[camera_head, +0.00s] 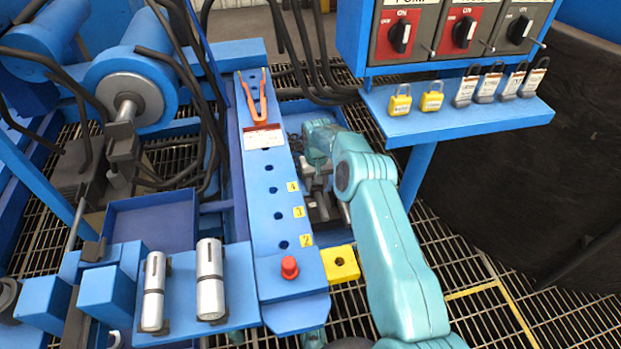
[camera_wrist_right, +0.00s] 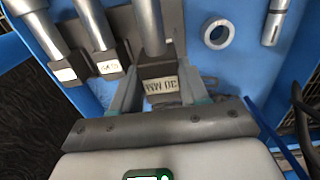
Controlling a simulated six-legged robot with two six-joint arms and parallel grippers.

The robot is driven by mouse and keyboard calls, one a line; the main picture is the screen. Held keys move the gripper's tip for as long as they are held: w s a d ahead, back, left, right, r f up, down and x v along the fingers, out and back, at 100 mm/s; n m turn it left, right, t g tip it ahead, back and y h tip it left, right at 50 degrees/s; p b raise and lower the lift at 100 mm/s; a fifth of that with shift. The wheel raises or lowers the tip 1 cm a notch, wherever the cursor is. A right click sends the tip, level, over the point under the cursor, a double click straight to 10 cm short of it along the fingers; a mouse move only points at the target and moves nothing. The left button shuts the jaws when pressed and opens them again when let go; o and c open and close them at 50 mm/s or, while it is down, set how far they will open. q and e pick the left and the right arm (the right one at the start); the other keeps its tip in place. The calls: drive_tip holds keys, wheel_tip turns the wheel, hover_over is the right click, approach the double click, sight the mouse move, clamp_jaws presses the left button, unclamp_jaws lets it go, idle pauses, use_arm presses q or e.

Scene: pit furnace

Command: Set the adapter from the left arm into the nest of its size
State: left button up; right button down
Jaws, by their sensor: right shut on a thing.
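In the right wrist view my right gripper (camera_wrist_right: 160,98) is shut on a dark block adapter (camera_wrist_right: 160,70) with a grey shaft. Its upside-down label seems to read 30 MM. Two similar labelled adapters (camera_wrist_right: 110,60) (camera_wrist_right: 62,70) stand left of it, apart from the jaws. In the head view my right gripper (camera_head: 322,200) is low over a blue tray right of the blue beam, with the held piece partly hidden. I cannot tell from these views which spot is the matching nest. My left gripper is not in view.
A steel ring (camera_wrist_right: 217,33) and a pin (camera_wrist_right: 275,22) lie on blue metal. The beam (camera_head: 262,190) has numbered holes, a red knob (camera_head: 289,267) and orange tool (camera_head: 258,100). Two silver cylinders (camera_head: 153,290) (camera_head: 210,280) lie front left. A padlock shelf (camera_head: 455,115) overhangs at right.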

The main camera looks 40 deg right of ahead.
drive_tip(key=shift+w+d+r, duration=0.1)
drive_tip(key=shift+w+r, duration=0.05)
drive_tip(key=shift+r, duration=0.15)
drive_tip(key=shift+w+f, duration=0.1)
drive_tip(key=shift+f, duration=0.1)
drive_tip(key=shift+f+b, duration=1.1)
drive_tip(key=shift+f, duration=1)
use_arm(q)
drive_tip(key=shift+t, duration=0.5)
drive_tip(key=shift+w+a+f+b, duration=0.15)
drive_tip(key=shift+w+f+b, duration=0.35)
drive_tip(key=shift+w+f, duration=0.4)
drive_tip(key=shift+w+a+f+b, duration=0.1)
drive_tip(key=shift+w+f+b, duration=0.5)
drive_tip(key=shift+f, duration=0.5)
use_arm(e)
drive_tip(key=shift+f, duration=0.8)
use_arm(q)
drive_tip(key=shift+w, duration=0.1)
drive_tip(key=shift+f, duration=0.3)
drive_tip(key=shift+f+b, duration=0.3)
drive_tip(key=shift+b, duration=0.2)
use_arm(e)
drive_tip(key=shift+a+f, duration=0.2)
